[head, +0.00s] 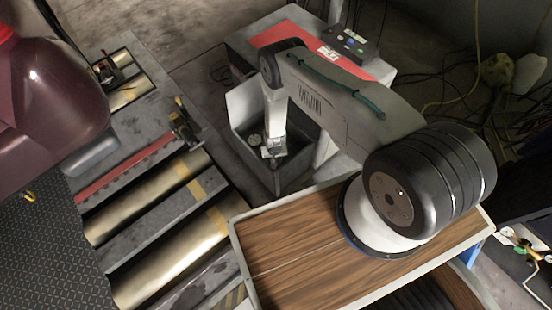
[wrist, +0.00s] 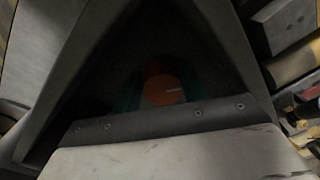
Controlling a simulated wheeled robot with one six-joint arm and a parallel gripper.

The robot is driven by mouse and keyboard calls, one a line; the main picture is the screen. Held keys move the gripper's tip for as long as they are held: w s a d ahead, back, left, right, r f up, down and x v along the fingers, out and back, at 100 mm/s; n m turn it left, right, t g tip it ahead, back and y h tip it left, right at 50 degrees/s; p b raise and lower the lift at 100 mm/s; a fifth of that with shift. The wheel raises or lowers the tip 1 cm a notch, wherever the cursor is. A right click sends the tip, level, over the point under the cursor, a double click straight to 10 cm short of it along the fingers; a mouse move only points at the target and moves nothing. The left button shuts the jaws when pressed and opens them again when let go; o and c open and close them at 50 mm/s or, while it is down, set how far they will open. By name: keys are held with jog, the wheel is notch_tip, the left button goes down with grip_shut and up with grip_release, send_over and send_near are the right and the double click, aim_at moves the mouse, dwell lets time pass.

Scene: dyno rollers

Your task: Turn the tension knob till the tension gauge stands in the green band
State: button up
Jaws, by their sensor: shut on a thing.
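In the head view my gripper (head: 275,148) points down into a grey open-topped housing (head: 240,104), beside the rollers. In the wrist view a round orange-red knob (wrist: 163,90) sits in deep shadow inside a dark triangular frame. Dim teal patches lie on both sides of it. My gripper is shut on the knob, though its fingers are hard to make out. The knob is hidden in the head view. A small pale round dial (head: 254,140) shows left of the gripper; its needle and bands are too small to read.
Brass-coloured rollers (head: 150,195) lie at the left, next to a maroon vehicle (head: 55,95). A red-topped bench (head: 290,38) with a dark control box (head: 350,44) stands behind my arm. Cables lie on the floor at the upper right. The housing walls stand close around my gripper.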

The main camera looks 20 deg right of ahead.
jog(key=m, duration=0.3)
jog(key=shift+s+d, duration=0.1)
jog(key=shift+o, duration=1.1)
jog(key=shift+s+d+m, duration=0.1)
jog(key=shift+d+m, duration=0.1)
jog(key=shift+m, duration=0.6)
jog(key=shift+s, duration=0.1)
jog(key=o, duration=0.7)
jog(key=shift+o, duration=0.2)
jog(key=shift+a, duration=0.1)
jog(key=shift+a, duration=0.1)
